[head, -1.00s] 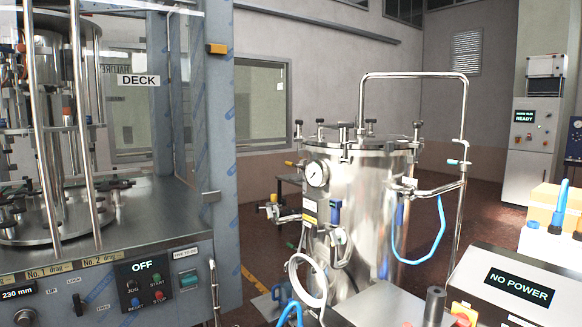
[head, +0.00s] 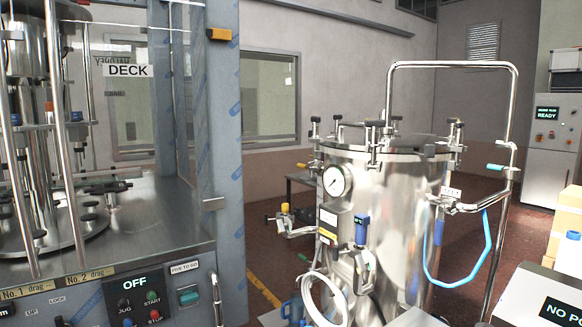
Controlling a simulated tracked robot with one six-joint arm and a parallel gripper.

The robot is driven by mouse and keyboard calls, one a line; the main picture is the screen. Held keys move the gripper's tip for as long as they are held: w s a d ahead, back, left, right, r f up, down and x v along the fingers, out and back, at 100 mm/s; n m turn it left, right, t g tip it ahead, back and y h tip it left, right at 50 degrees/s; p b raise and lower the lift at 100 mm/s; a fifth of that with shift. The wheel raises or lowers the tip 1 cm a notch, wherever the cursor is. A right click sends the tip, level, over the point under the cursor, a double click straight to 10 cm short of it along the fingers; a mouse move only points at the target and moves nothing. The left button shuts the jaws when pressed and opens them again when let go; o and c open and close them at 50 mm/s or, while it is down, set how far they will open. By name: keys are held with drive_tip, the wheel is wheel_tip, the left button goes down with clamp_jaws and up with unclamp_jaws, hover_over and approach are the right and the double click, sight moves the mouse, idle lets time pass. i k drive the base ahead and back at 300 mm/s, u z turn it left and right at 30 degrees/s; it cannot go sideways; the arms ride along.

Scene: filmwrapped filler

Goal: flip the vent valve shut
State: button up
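A steel pressure vessel (head: 398,220) with a clamped lid (head: 385,150) stands at centre right. It carries several small valves, and I cannot tell which one is the vent valve. A small yellow-handled fitting (head: 314,164) sits at the upper left of the vessel near the lid. A yellow-capped side valve (head: 285,208) sticks out lower left. A teal-handled valve (head: 496,168) sits on the bent steel pipe (head: 513,110) at right. A blue-topped unit (head: 361,229) is on the vessel's front. My gripper is not in view.
A pressure gauge (head: 337,181) and blue hose (head: 430,262) are on the vessel. A console (head: 540,295) stands lower right. Some floor (head: 262,285) shows between machine and vessel.

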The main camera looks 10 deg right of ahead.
sight(303, 166)
drive_tip(key=i, duration=0.35)
drive_tip(key=z, duration=0.05)
drive_tip(key=k, duration=0.7)
drive_tip(key=u, duration=0.25)
drive_tip(key=i, duration=1.05)
drive_tip(key=u, duration=0.45)
drive_tip(key=i, duration=0.75)
drive_tip(key=u, duration=0.45)
drive_tip(key=i, duration=1.2)
drive_tip(key=u, duration=0.15)
